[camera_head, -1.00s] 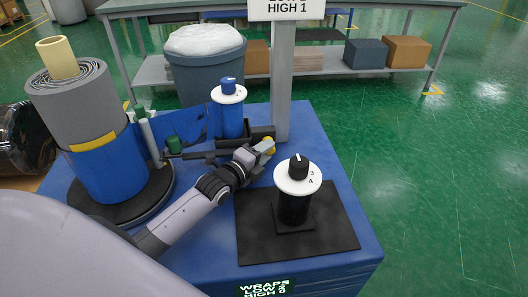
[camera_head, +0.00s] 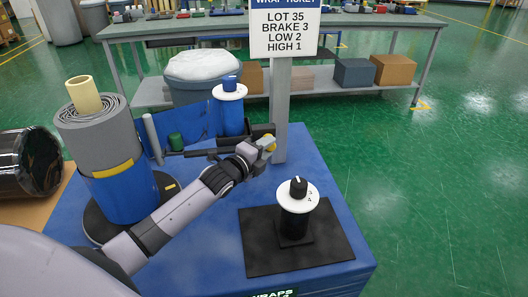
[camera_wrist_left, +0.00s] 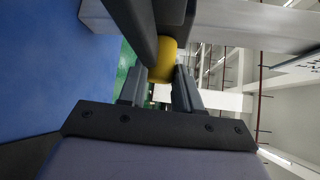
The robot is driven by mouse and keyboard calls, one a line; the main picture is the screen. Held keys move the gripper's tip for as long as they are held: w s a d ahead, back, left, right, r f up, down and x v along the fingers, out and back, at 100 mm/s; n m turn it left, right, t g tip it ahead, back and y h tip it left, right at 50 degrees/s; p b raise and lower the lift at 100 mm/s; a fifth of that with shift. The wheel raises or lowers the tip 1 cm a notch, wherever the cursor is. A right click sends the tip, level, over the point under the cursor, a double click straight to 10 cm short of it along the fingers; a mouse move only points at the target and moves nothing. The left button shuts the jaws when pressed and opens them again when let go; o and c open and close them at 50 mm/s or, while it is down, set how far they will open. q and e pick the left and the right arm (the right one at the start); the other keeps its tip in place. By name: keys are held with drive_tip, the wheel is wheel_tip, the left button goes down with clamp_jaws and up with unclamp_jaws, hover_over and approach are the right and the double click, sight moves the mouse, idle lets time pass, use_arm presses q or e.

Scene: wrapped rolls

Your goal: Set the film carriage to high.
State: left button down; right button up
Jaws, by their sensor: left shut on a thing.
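My left gripper (camera_head: 263,147) is shut on a yellow knob (camera_head: 271,143) at the right end of a dark bar, beside the grey post. In the left wrist view the yellow knob (camera_wrist_left: 163,60) sits between the two fingers, below a dark beam. The bar (camera_head: 200,152) runs left toward a green knob (camera_head: 176,140). I cannot tell for sure which part is the film carriage or what height it is at. A grey film roll (camera_head: 98,135) stands on a blue cylinder at the left. My right gripper is out of view.
A blue dial post (camera_head: 231,115) stands behind the bar; a black dial post (camera_head: 294,225) stands on a black mat (camera_head: 325,238). The ticket (camera_head: 284,30) on the grey post (camera_head: 280,100) reads lot 35, brake 3, low 2, high 1. A bin (camera_head: 202,92) stands behind.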

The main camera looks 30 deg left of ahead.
use_arm(q)
drive_tip(key=shift+w+r+p, duration=0.1)
drive_tip(key=shift+r+p, duration=0.45)
drive_tip(key=shift+r, duration=0.7)
drive_tip(key=c, duration=0.8)
unclamp_jaws()
drive_tip(key=shift+r, duration=0.15)
drive_tip(key=shift+f, duration=0.25)
drive_tip(key=shift+s+a+r, duration=0.15)
drive_tip(key=shift+s+r, duration=0.05)
drive_tip(key=shift+s, duration=1)
drive_tip(key=shift+s+a+r, duration=0.15)
drive_tip(key=shift+s+a, duration=0.05)
drive_tip(key=shift+s, duration=1)
drive_tip(key=shift+s+a+r, duration=0.15)
drive_tip(key=shift+s+r, duration=0.05)
drive_tip(key=shift+s, duration=1)
drive_tip(key=shift+s, duration=0.1)
